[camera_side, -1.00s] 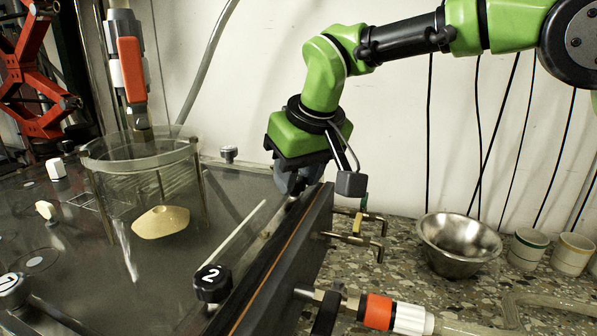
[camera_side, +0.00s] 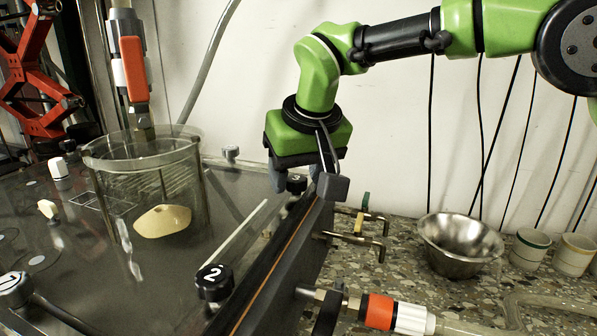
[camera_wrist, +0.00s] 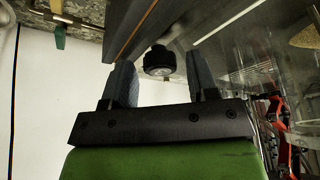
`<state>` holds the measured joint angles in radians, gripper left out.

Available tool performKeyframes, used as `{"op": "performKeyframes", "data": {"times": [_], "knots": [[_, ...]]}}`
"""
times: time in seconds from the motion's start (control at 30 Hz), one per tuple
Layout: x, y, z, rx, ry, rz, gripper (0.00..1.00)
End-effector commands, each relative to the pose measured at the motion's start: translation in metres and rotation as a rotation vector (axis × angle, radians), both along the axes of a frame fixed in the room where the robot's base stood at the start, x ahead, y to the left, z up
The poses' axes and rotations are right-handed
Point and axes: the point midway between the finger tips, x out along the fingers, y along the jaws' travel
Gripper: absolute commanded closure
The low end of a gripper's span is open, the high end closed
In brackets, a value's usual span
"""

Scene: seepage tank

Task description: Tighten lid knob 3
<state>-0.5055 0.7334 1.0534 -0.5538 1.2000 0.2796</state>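Lid knob 3 (camera_side: 297,183) is a small black knob with a white 3, at the far right edge of the tank lid (camera_side: 245,185). My gripper (camera_side: 293,178) hangs over it, pointing down, in the side view. In the wrist view my gripper (camera_wrist: 160,76) has its two grey fingers spread apart. The black knob (camera_wrist: 159,61) shows in the gap near the fingertips, with space visible on both sides. Whether the fingers reach down to knob height is hard to tell.
Black knob 2 (camera_side: 213,282) and knob 1 (camera_side: 14,287) stand nearer on the lid. A clear cylinder (camera_side: 150,185) stands to the left. Brass fittings (camera_side: 355,240) project from the tank's right wall. A steel bowl (camera_side: 459,245) and cups stand on the counter.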

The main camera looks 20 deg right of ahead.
Motion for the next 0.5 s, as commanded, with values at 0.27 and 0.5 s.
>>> {"op": "performKeyframes", "data": {"times": [0.27, 0.5], "knots": [[0.0, 0.0, 0.0, -0.001, -0.001, 0.003, 0.41], [-0.01, 0.001, 0.026, 0.002, -0.005, 0.003, 0.41]]}}
